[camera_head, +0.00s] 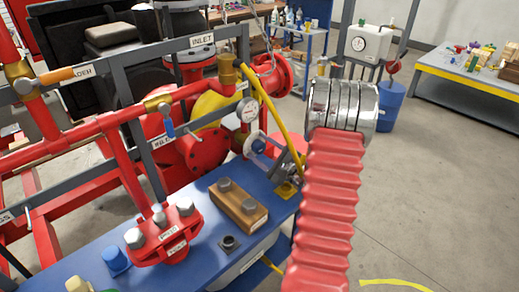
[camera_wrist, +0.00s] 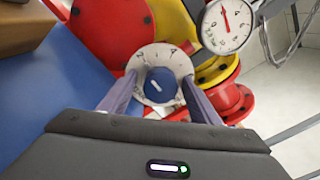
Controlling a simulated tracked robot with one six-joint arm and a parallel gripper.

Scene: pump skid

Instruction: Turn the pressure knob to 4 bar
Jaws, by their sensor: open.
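The pressure knob (camera_wrist: 160,86) is blue with a short white mark. It sits on a round white dial plate (camera_wrist: 148,57) with small figures along its upper edge, and I cannot read the setting surely. My gripper (camera_wrist: 159,80) is open, with one finger on each side of the knob; I cannot tell whether they touch it. The knob (camera_head: 257,145) also shows in the head view, with my gripper (camera_head: 284,163) close to its right. A round white gauge (camera_wrist: 226,26) with a red needle pointing about straight up is at the upper right in the wrist view.
A yellow bar (camera_head: 262,95) slants down close to the knob. Red pipes and flanges (camera_head: 203,150) stand on its left. Open floor (camera_head: 440,190) lies at the right.

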